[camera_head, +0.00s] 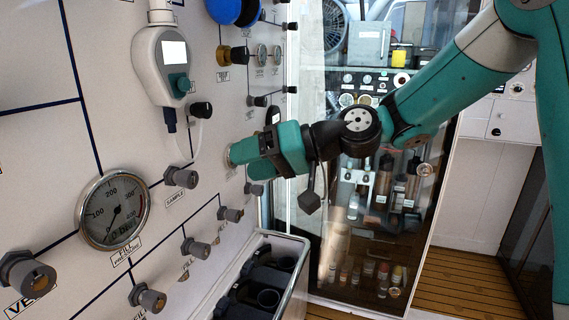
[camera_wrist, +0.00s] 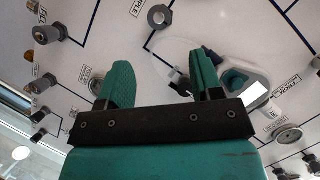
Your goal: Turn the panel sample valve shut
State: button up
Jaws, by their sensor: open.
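The sample valve is a grey knob (camera_head: 181,178) on the white panel, above a SAMPLE label, at left centre in the head view. In the wrist view the knob (camera_wrist: 159,16) is at the top, beyond the fingertips. My gripper (camera_head: 236,155) has teal fingers and is close to the panel, to the right of the sample valve and apart from it. In the wrist view my gripper (camera_wrist: 160,72) is open with nothing between the fingers. Whether the fingertips touch the panel is hard to tell.
A handheld meter (camera_head: 166,70) with a clear tube hangs on the panel above the sample valve. A round gauge (camera_head: 113,210) is at lower left. Several other grey knobs (camera_head: 196,248) jut from the panel. An open bin (camera_head: 302,262) with dark cylinders stands below.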

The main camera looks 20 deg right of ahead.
jog(key=v, duration=0.5)
jog(key=shift+s+d+b, duration=0.15)
jog(key=shift+d+b, duration=0.15)
jog(key=shift+b, duration=0.1)
jog(key=s+a+f+n+g+h, duration=0.1)
jog(key=s+a+f+g+h, duration=0.15)
jog(key=s, duration=0.35)
jog(key=s+a+f+n+g+h, duration=0.1)
jog(key=s+a+f+n+h, duration=0.15)
jog(key=s, duration=0.25)
jog(key=s+d+f+g+h, duration=0.1)
jog(key=s+d+f+h, duration=0.1)
jog(key=s, duration=0.3)
jog(key=s+d+f+g+h, duration=0.1)
jog(key=s+d+f+h, duration=0.1)
jog(key=s, duration=0.3)
jog(key=shift+s+d+f, duration=0.25)
jog(key=shift+s+f, duration=0.05)
jog(key=shift+f, duration=0.55)
